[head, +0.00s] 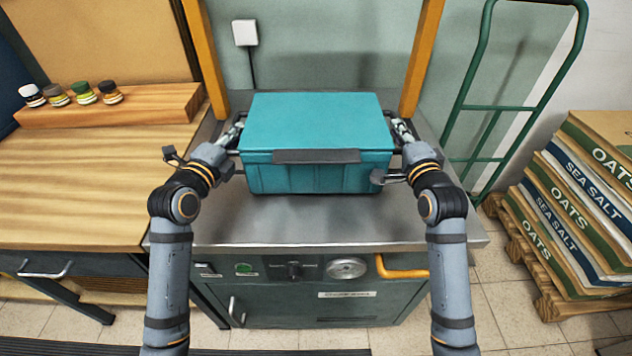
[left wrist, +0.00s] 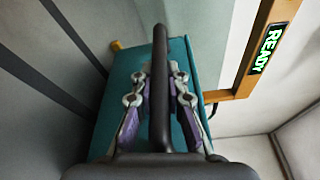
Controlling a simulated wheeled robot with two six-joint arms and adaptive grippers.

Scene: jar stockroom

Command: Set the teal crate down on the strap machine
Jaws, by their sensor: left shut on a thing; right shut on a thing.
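The teal crate (head: 316,120) is lidded and looks level, over the steel top of the strap machine (head: 310,222), between its orange posts. My left gripper (head: 234,137) is shut on the handle at the crate's left end. My right gripper (head: 402,132) is shut on the handle at its right end. In the left wrist view the fingers of my left gripper (left wrist: 160,95) close around a dark handle bar, with the teal crate (left wrist: 118,80) behind. The crate's underside is hidden, and I cannot tell whether it touches the steel top.
A wooden bench (head: 80,190) with a rack of small jars (head: 105,105) stands at left. A green hand truck (head: 495,110) and stacked oats and sea salt sacks (head: 575,195) stand at right. A display reading READY (left wrist: 267,48) is on an orange post.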

